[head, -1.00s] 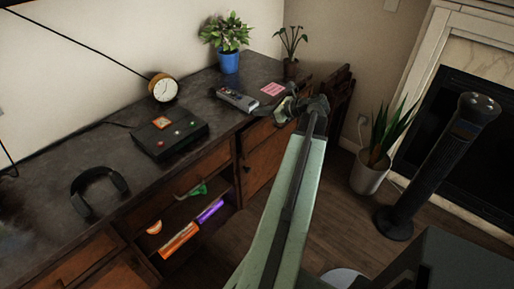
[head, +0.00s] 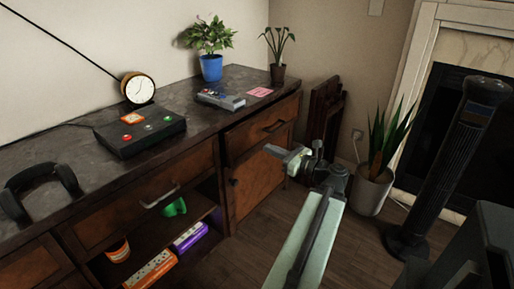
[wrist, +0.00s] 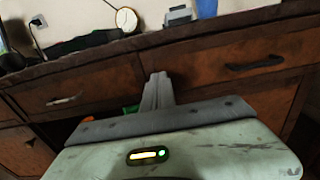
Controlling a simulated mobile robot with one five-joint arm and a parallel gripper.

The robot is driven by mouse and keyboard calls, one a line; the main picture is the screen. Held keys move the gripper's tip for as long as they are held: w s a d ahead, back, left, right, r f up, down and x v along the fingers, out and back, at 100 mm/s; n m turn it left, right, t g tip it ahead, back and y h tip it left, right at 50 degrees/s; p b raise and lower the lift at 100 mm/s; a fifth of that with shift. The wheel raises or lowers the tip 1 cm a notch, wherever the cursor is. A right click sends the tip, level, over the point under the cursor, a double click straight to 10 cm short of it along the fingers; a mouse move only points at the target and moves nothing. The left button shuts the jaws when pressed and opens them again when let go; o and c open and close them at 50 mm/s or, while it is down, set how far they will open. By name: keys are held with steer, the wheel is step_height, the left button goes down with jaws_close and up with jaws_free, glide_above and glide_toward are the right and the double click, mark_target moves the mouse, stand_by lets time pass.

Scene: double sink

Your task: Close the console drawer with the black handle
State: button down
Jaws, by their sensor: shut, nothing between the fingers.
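The wooden console drawer with the black handle (head: 246,138) is at the right end of the console in the head view. Its front seems to stand out a little from the cabinet; how far is hard to tell. The black handle (head: 274,127) also shows at the right in the wrist view (wrist: 254,63). My gripper (head: 274,152) is shut and empty. In the head view it appears just below the drawer front, before the cabinet door; contact cannot be told. In the wrist view its closed fingers (wrist: 157,88) point at the console, left of the black handle.
Another drawer (head: 125,207) with a silver handle is to the left, above an open shelf with colored items. A black tower fan (head: 450,165) and a potted plant (head: 375,185) are at the right.

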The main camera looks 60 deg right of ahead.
mark_target(237, 135)
steer(key=w, duration=0.4)
steer(key=w+d, duration=0.1)
steer(key=w, duration=0.3)
steer(key=w+d, duration=0.1)
steer(key=w, duration=0.3)
steer(key=shift+w, duration=0.4)
